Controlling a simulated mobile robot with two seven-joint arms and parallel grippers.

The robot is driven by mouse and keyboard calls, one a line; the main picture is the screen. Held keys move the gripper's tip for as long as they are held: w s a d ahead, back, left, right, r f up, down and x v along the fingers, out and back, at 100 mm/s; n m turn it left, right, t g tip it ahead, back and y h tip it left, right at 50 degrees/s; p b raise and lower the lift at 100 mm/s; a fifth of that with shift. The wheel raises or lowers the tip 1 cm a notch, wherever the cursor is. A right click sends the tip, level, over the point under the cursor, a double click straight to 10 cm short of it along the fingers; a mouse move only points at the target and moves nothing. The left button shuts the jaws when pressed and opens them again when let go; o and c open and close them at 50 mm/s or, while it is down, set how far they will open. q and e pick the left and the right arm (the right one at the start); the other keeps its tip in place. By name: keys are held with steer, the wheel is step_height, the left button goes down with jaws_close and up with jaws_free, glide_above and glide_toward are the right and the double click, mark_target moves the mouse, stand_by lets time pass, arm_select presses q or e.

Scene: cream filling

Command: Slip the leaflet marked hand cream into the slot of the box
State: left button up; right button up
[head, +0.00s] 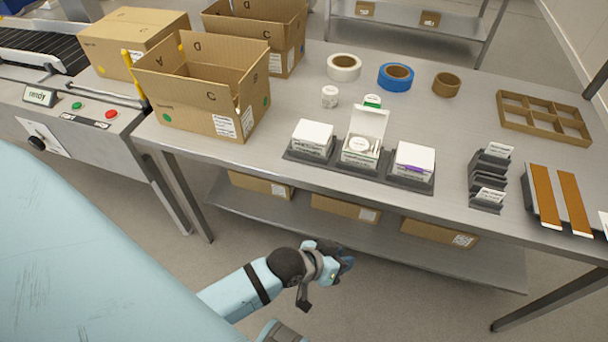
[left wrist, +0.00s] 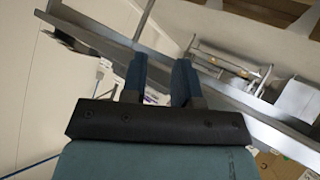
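Folded white leaflets stand in a dark stepped rack (head: 487,178) on the table's right half. One leaflet (head: 499,150) is in its back row and another (head: 490,196) near its front; their print is too small to read. The open white box (head: 360,158) stands in the middle of a dark tray (head: 339,169), lid up, with a round white jar (head: 360,145) inside. I cannot make out its slot clearly. My left gripper (head: 342,266) is empty below the table's front edge, away from box and rack. In the left wrist view its blue fingers (left wrist: 160,78) are apart.
Closed white boxes stand left (head: 312,136) and right (head: 414,159) of the open one. Behind are tape rolls (head: 396,77) and a wooden divider (head: 543,117). A carton (head: 205,85) stands left; brown-topped strips (head: 558,199) lie right. The table edge lies between gripper and boxes.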

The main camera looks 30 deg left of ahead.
arm_select(q)
steer(key=s+a+t+y, duration=0.1)
steer(key=s+a+y, duration=0.1)
steer(key=s+a, duration=0.3)
steer(key=shift+s+a+f+m, duration=0.2)
steer(key=shift+s+f+m, duration=0.25)
steer(key=shift+s, duration=0.5)
step_height(320, 180, up, 14)
steer(key=a+p, duration=0.1)
steer(key=p, duration=1.7)
steer(key=shift+s+r+t, duration=0.2)
steer(key=shift+s+t, duration=0.1)
steer(key=shift+s, duration=0.15)
arm_select(e)
step_height(320, 180, up, 14)
steer(key=s+d, duration=0.1)
steer(key=shift+d+r, duration=0.15)
arm_select(q)
steer(key=shift+r, duration=0.15)
arm_select(e)
steer(key=shift+w+r, duration=0.1)
steer(key=shift+r, duration=0.2)
